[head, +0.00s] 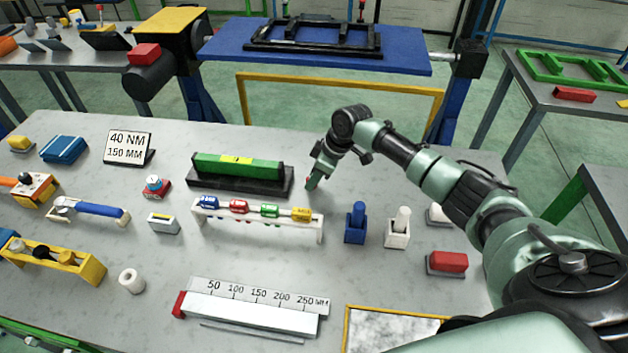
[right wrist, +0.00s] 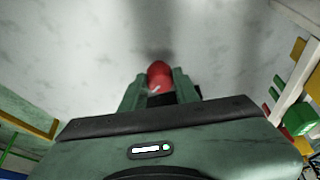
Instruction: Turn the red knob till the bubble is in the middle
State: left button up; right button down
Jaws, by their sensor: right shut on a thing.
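A green spirit level (head: 210,165) lies on a black base (head: 262,187) near the middle of the grey table. Its yellow vial (head: 237,160) faces up; the bubble is too small to make out. My right gripper (head: 313,180) points down just past the right end of the base. In the right wrist view its fingers (right wrist: 160,90) are shut on the red knob (right wrist: 158,72), whose rounded top shows between the fingertips. In the head view the knob is mostly hidden by the gripper. My left gripper is not in view.
A white rack (head: 258,218) with several coloured pieces stands just in front of the level. A blue holder (head: 355,228) and a white one (head: 397,232) stand to the right. A sign (head: 128,146) stands at the left. The table behind the level is clear.

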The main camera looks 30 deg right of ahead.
jog(key=shift+n, duration=0.4)
jog(key=c, duration=1.1)
grip_release()
jog(key=shift+o, duration=0.2)
jog(key=b+v, duration=0.2)
jog(key=v, duration=0.5)
jog(key=shift+r, duration=0.4)
jog(key=shift+d, duration=0.15)
